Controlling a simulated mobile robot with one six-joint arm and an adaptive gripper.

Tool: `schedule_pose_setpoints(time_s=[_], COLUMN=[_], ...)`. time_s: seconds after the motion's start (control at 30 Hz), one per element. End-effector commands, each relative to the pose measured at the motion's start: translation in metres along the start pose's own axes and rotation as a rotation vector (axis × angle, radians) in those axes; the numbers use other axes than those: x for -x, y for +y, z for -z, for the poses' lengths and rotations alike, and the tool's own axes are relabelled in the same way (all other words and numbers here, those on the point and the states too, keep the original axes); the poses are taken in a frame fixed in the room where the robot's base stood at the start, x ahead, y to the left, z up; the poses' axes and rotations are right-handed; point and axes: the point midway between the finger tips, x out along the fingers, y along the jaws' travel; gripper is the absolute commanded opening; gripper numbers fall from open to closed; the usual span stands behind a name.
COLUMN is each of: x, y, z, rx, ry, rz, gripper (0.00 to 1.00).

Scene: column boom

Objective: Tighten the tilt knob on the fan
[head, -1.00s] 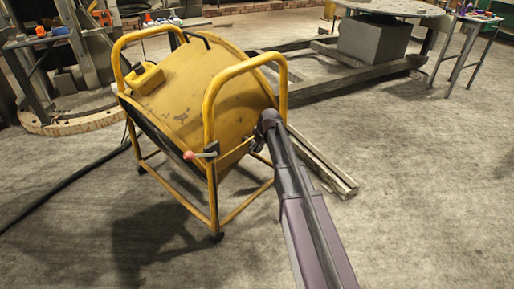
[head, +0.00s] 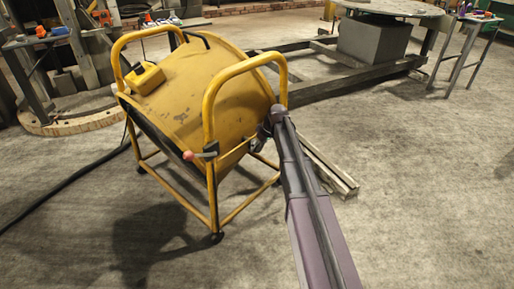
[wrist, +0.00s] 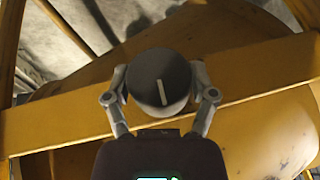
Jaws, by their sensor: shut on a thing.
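The yellow drum fan (head: 200,85) stands tilted in its yellow tube frame in the head view. The tilt knob (wrist: 152,78) is a round dark grey knob with a pale line on its face, in front of a yellow frame bar (wrist: 245,95) in the wrist view. The line stands close to upright, leaning slightly. My gripper (wrist: 160,90) has one finger on each side of the knob and is shut on it. In the head view my gripper (head: 259,143) is at the right side of the frame, and the knob is hidden there.
Wooden beams (head: 325,172) lie on the floor behind my arm. A black cable (head: 65,185) runs across the floor at left.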

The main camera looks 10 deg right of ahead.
Motion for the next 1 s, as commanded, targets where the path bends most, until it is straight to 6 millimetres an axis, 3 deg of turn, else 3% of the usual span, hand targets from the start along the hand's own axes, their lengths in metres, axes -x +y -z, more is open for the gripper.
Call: schedule_pose_setpoints(time_s=[0.17,0.2,0.27,0.3,1.0], x=[-0.0001,-0.0001,-0.0001,-0.0001,0.0000], y=[-0.0004,-0.0004,-0.0004,-0.0003,-0.0019], z=[0.0009,0.0009,0.0009,0.0009,-0.0002], rx=[-0.001,-0.001,0.000,0.000,0.023], ry=[0.002,0.002,0.002,0.002,0.004], rz=[0.000,0.000,0.000,-0.001,-0.056], gripper=[0.25,0.79,0.97,1.00,1.00])
